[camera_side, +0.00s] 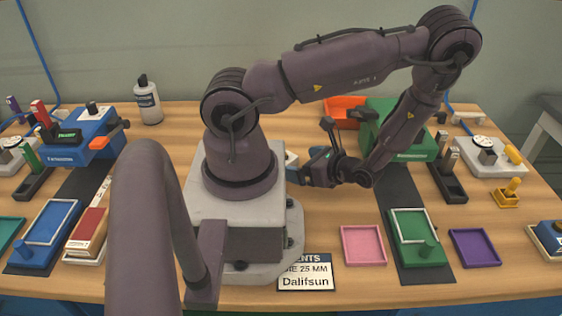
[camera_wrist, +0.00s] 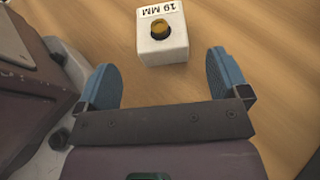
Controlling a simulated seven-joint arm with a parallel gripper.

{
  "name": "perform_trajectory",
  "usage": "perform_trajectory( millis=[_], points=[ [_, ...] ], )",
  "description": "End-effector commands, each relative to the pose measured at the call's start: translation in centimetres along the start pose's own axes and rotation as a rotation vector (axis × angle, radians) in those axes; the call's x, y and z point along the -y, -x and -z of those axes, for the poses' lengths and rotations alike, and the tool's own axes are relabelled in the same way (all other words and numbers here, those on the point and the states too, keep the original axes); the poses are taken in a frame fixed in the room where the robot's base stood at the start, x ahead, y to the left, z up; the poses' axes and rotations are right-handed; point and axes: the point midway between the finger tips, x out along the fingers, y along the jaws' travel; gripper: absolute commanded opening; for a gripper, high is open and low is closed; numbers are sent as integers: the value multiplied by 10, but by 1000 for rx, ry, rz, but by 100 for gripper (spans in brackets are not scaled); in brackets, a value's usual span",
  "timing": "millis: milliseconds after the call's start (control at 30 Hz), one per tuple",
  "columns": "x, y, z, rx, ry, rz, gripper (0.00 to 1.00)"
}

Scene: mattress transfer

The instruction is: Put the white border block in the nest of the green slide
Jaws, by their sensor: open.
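A white block (camera_wrist: 163,40) with a brass knob on top and a "19 MM" label stands on the table in the wrist view. In the side view a small part of a white block (camera_side: 291,158) shows beside my base, mostly hidden by my arm. My gripper (camera_wrist: 161,76) is open and empty, its two blue fingers apart, with the block just beyond the fingertips, not between them. In the side view my gripper (camera_side: 312,172) is low beside my base. The green slide (camera_side: 424,258) lies front right on a dark track, with a white outline and a green knob on it.
A pink tray (camera_side: 363,245) lies left of the green slide and a purple tray (camera_side: 474,248) right of it. A green machine (camera_side: 384,130) and an orange bin (camera_side: 343,112) stand behind. Bare wood lies between my gripper and the pink tray.

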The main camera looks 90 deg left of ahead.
Motion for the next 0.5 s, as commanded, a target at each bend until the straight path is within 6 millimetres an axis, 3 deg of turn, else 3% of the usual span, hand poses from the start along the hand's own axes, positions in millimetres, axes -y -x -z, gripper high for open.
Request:
perform_trajectory(
  millis=[167,500],
  points=[
    [0,-12,0,0,0,-1,94],
    [2,-56,2,0,0,-3,94]
  ],
)
